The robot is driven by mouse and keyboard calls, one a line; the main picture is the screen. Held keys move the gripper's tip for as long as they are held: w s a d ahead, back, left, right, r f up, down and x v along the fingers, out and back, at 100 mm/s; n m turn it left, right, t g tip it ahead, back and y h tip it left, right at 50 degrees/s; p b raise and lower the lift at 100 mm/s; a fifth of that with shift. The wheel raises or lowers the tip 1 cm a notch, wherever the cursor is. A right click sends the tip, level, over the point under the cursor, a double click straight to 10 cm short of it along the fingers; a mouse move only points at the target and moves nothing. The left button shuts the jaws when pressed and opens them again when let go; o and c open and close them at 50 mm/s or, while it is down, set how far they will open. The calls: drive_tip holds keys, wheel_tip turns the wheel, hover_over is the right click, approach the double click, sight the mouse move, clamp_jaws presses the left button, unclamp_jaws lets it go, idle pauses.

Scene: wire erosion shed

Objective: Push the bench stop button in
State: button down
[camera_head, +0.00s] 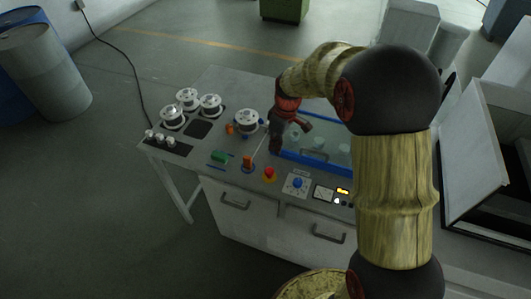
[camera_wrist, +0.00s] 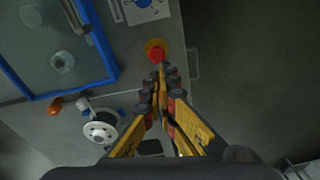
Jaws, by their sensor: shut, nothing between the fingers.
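The bench stop button is a red cap (camera_head: 269,171) on a yellow base, set in the grey bench top near its front edge. In the wrist view the red cap (camera_wrist: 155,55) lies just beyond my fingertips, with the yellow base showing around its far side. My gripper (camera_wrist: 161,72) is shut and empty, its tips close to the button. I cannot tell whether they touch it. In the head view my gripper (camera_head: 275,145) hangs over the bench, behind the button and beside the blue-edged tank.
A blue-framed tank (camera_head: 312,160) stands right of my gripper. A dial panel (camera_head: 297,185) and a lit meter (camera_head: 343,191) sit right of the button. An orange-topped part (camera_head: 247,162) and a green block (camera_head: 220,157) are left of it. Several wire spools (camera_head: 209,105) stand further back left.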

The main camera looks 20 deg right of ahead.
sight(269, 171)
drive_tip(key=shift+w+r+n, duration=0.2)
drive_tip(key=shift+r+n, duration=0.05)
drive_tip(key=shift+n, duration=0.75)
drive_tip(key=f, duration=0.4)
drive_tip(key=a+f, duration=0.1)
drive_tip(key=f, duration=0.4)
drive_tip(key=w+f, duration=0.1)
drive_tip(key=f, duration=0.4)
drive_tip(key=shift+a, duration=0.25)
